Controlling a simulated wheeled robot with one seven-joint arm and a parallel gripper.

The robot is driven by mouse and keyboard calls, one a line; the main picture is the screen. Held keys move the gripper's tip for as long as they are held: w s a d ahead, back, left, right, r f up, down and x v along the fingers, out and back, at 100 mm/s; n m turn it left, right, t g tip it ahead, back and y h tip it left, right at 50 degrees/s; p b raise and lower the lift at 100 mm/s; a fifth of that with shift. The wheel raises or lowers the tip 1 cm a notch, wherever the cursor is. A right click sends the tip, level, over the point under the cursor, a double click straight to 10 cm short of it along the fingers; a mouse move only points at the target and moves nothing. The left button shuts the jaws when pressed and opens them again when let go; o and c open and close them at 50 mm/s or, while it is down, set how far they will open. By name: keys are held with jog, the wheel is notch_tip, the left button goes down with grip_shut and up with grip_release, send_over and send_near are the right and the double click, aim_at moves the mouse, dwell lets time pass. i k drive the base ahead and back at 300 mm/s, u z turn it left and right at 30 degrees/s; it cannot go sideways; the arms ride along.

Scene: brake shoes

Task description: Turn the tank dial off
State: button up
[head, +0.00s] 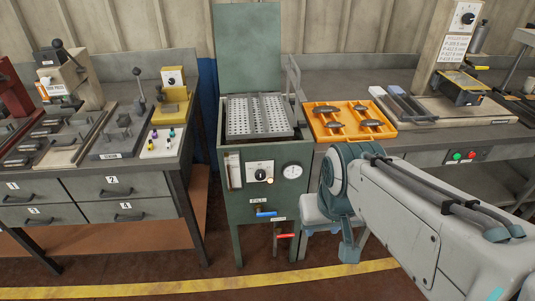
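The green tank (232,218) stands in the middle of the head view with its lid (247,50) raised. Its dial (260,173) is a black knob on a white plate on the front panel. The knob's exact setting is too small to read. A small lamp (270,181) beside it looks lit orange. My arm comes in from the lower right, and its wrist end is right of the tank front, apart from the dial. My gripper (348,246) seems to point down there; its fingers cannot be made out clearly.
A round gauge (292,171) sits right of the dial. A blue-handled valve (266,213) and a red-handled valve (285,236) stick out below it. A perforated basket (257,117) sits in the tank top. An orange tray (352,121) lies on the right bench; a drawer bench (85,198) stands left.

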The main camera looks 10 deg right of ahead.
aim_at(260, 175)
jog(key=u, duration=1.3)
jog(key=k, duration=0.8)
jog(key=z, duration=1.25)
jog(key=i, duration=0.5)
